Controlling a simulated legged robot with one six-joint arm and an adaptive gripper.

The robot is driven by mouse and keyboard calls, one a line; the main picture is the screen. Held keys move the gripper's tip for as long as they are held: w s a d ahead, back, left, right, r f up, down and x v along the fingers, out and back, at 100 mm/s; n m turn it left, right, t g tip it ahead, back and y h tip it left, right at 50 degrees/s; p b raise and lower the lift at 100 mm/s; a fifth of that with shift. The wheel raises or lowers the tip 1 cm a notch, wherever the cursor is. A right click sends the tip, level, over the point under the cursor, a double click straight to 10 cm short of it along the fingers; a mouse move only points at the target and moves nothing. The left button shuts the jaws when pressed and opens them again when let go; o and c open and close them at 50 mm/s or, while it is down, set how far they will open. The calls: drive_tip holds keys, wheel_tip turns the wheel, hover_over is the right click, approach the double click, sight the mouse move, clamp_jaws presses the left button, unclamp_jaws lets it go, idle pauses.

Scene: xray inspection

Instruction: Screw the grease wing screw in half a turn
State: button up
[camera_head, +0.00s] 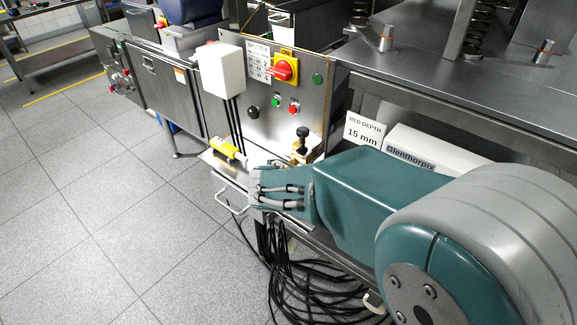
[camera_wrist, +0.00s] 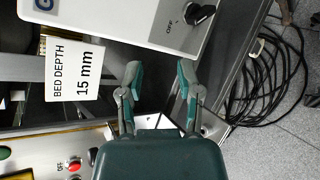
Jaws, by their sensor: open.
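No part is labelled as the grease wing screw, and I cannot tell for sure which one it is. A black-topped upright knob (camera_head: 303,133) stands on a brass-coloured block (camera_head: 308,153) just behind my gripper in the head view. In the wrist view a black knob (camera_wrist: 201,14) marked OFF sits on a white box (camera_wrist: 120,14), beyond my fingertips and slightly to their right. My gripper (camera_wrist: 160,73) is open and empty, its two teal fingers apart and touching nothing visible. In the head view my gripper (camera_head: 268,188) is seen from above, its fingertips unclear.
A BED DEPTH 15 mm sign (camera_head: 363,134) stands beside the white Glenthorpix box (camera_head: 430,154). A control panel (camera_head: 262,100) with a red-yellow switch (camera_head: 284,69) is behind. Black cables (camera_head: 290,270) lie coiled below. A yellow-handled tool (camera_head: 226,149) lies left of my gripper.

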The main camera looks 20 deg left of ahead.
drive_tip(key=a+f+n+t+y, duration=0.2)
drive_tip(key=a+f+n+t, duration=0.15)
drive_tip(key=a, duration=0.65)
drive_tip(key=a+f+n+t+y, duration=0.15)
drive_tip(key=a+n+t, duration=0.35)
drive_tip(key=a, duration=0.5)
drive_tip(key=shift+h, duration=0.25)
drive_tip(key=x, duration=1)
drive_tip(key=shift+w+f, duration=0.15)
drive_tip(key=shift+f, duration=0.2)
clamp_jaws()
